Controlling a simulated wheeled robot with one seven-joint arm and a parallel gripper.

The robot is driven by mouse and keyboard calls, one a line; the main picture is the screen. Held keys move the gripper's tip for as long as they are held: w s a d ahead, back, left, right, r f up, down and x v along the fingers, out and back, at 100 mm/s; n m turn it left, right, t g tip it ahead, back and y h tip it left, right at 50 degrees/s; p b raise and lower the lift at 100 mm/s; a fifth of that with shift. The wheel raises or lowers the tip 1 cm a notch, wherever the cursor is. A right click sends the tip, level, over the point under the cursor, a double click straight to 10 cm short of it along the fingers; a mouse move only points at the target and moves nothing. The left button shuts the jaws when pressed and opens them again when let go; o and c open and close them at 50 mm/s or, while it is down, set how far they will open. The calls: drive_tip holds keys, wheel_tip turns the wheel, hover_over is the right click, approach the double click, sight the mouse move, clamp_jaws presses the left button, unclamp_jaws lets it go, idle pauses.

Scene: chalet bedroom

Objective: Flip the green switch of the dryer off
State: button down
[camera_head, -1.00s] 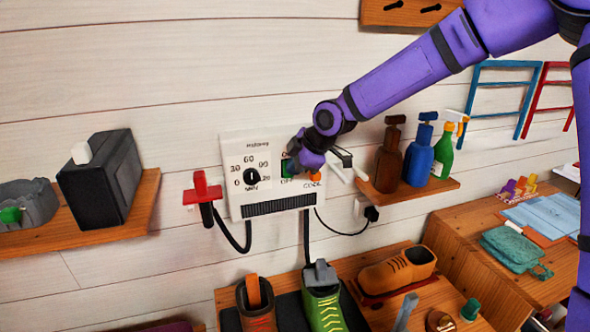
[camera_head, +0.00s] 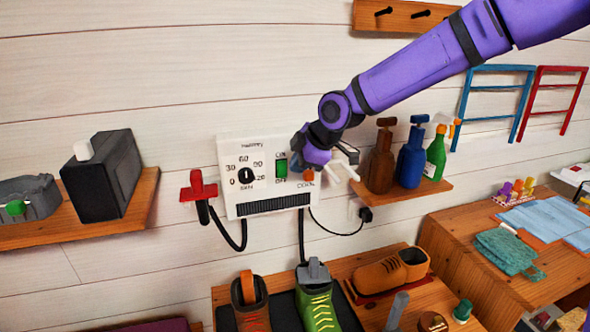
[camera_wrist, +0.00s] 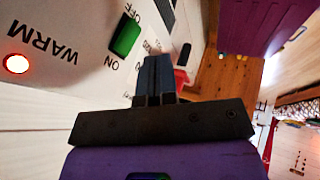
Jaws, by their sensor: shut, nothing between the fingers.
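The dryer (camera_head: 240,205) is a white panel on the wall with a dial at its left. Its green switch (camera_head: 281,169) sits right of the dial, between the labels ON above and OFF below. In the wrist view the green switch (camera_wrist: 125,36) is near the top. I cannot tell which side of it is pressed in. My gripper (camera_head: 316,154) is in front of the panel's right edge, just right of the switch, and covers part of the panel. In the wrist view my gripper (camera_wrist: 154,62) has its dark fingers together and empty, apart from the switch in the picture.
A red-handled item (camera_head: 198,188) hangs at the dryer's left. Bottles (camera_head: 411,158) stand on a shelf to the right, close to my wrist. A dark box (camera_head: 100,178) is on the left shelf. Shoes (camera_head: 320,308) stand below. A WARM light (camera_wrist: 16,63) glows red.

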drive_tip(key=v, duration=0.6)
drive_tip(key=shift+d+r, duration=0.2)
drive_tip(key=shift+r, duration=0.1)
drive_tip(key=shift+s, duration=0.1)
